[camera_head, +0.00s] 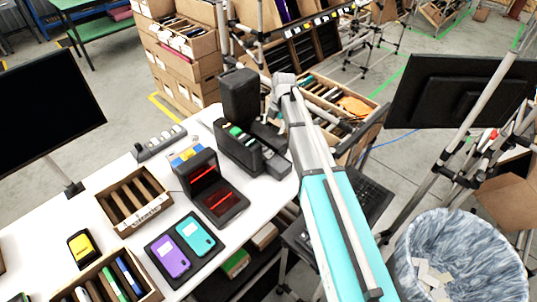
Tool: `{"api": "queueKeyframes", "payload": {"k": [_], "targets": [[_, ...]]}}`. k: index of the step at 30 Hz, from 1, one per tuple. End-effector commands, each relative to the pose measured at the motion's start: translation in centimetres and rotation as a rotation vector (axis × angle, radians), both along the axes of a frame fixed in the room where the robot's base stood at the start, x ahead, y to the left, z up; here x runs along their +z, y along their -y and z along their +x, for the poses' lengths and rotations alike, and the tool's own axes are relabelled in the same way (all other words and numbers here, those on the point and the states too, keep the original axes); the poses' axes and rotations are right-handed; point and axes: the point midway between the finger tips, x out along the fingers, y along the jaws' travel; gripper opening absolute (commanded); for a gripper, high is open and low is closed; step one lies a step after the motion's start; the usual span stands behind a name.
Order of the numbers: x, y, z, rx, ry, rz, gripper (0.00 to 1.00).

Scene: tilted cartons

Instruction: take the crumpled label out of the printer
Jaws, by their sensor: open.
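A black device with a raised lid (239,94), which looks like the printer, stands at the far right end of the white table. Its open body (262,156) holds green and pale parts. A small pale piece (236,131) shows in it, but I cannot tell whether it is the crumpled label. My arm reaches up from the bottom right, with its wrist just right of the raised lid.
A black unit with red lines (222,201) stands left of the printer. A wooden divided tray (134,199) and a dark tray with two phone-like items (184,247) lie on the white table (222,247). A bin (459,259) with a bluish liner stands at right.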

Motion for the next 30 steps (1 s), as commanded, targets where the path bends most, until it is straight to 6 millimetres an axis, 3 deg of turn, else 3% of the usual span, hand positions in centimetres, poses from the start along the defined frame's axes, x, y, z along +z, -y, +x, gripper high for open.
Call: {"api": "queueKeyframes", "payload": {"k": [10, 30], "targets": [[-0.9, -0.1, 0.0, -0.001, -0.001, -0.001, 0.91], [-5.8, -1.0, 0.0, 0.000, -0.001, -0.001, 0.91]]}}
